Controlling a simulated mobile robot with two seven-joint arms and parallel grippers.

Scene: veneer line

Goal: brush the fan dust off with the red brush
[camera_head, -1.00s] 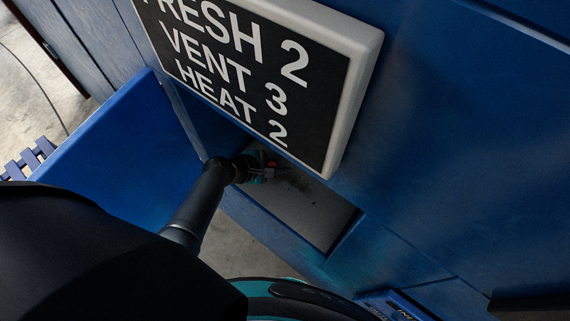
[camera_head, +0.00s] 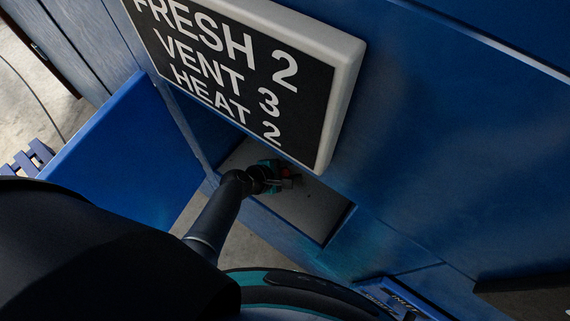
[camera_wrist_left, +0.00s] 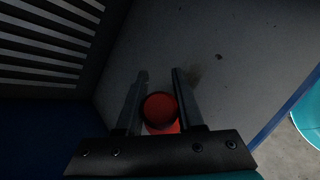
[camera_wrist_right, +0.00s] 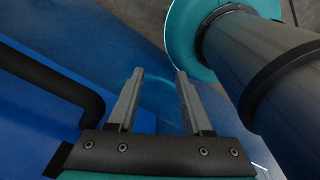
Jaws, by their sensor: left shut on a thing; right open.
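My left gripper (camera_head: 283,184) is inside a low opening in the blue cabinet, above its pale grey floor (camera_head: 318,212). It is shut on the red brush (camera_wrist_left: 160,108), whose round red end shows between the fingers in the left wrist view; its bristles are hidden. A faint brownish dust smudge (camera_wrist_left: 195,75) lies on the grey floor just beyond the fingertips, with a small dark speck (camera_wrist_left: 219,57) farther off. My right gripper (camera_wrist_right: 158,76) is open and empty in the right wrist view, in front of a blue surface.
A sign (camera_head: 225,65) reading FRESH 2, VENT 3, HEAT 2 overhangs the opening. An open blue door (camera_head: 125,150) stands to its left. A slatted grille (camera_wrist_left: 50,40) borders the grey floor. A black bar handle (camera_wrist_right: 85,95) is left of my right gripper.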

